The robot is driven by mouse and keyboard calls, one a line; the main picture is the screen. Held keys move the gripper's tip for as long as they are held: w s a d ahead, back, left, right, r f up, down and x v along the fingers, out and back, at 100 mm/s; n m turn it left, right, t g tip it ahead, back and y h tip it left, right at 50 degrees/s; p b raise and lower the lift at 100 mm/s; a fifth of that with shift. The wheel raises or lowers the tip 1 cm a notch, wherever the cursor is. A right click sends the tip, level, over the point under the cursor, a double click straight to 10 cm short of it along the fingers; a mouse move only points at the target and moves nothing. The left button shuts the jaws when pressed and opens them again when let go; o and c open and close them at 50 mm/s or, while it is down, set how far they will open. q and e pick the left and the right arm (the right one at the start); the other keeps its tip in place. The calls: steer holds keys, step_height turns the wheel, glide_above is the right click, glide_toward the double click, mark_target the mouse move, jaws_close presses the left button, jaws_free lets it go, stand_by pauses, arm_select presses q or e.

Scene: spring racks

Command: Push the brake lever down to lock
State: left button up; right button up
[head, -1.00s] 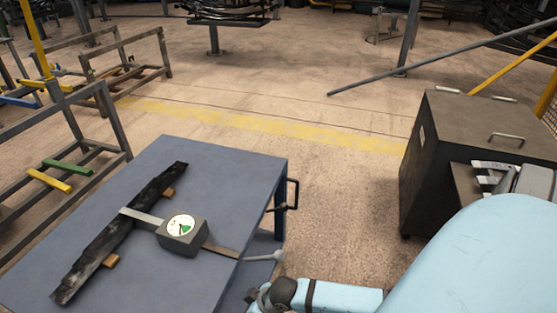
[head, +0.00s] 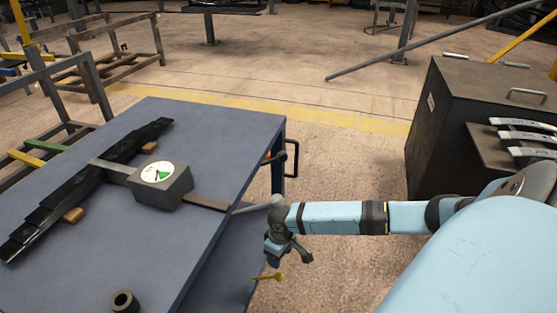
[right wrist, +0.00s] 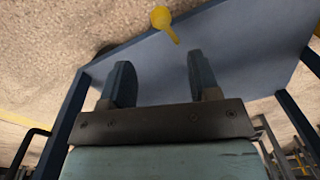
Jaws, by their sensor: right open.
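A small yellow lever (head: 268,277), which looks like the brake lever, sticks out low at the right side of the blue-grey table cart (head: 235,140). In the right wrist view its rounded yellow end (right wrist: 162,19) lies just beyond the fingertips, roughly in line with the gap between them. My right gripper (head: 290,260) points down beside the cart, close to the lever in the head view. In the right wrist view my right gripper (right wrist: 160,72) is open, with nothing between its fingers. I cannot tell whether it touches the lever. My left gripper is not in view.
On the tabletop lie a dark spring leaf (head: 95,185), a dial gauge block (head: 160,185) and a dark ring (head: 124,301). A grey rod handle (head: 262,204) and a black handle (head: 292,160) stick out nearby. A dark cabinet (head: 470,120) stands right; floor between is clear.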

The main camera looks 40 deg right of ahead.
mark_target(279, 274)
steer(key=f+b, duration=0.1)
steer(key=f, duration=0.2)
steer(key=f+b, duration=0.2)
steer(key=f, duration=0.2)
steer(key=f+b, duration=0.1)
steer(key=f, duration=0.2)
steer(key=shift+a+f+b, duration=0.25)
steer(key=shift+f+b, duration=0.1)
steer(key=shift+b, duration=0.05)
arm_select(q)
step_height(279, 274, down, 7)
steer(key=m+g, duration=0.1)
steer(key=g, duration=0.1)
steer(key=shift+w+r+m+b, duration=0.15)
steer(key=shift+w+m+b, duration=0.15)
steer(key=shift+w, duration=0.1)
arm_select(e)
steer(key=shift+f, duration=0.8)
jaws_close()
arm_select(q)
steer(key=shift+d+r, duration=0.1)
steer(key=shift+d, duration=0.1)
arm_select(e)
steer(key=shift+s+a, duration=0.1)
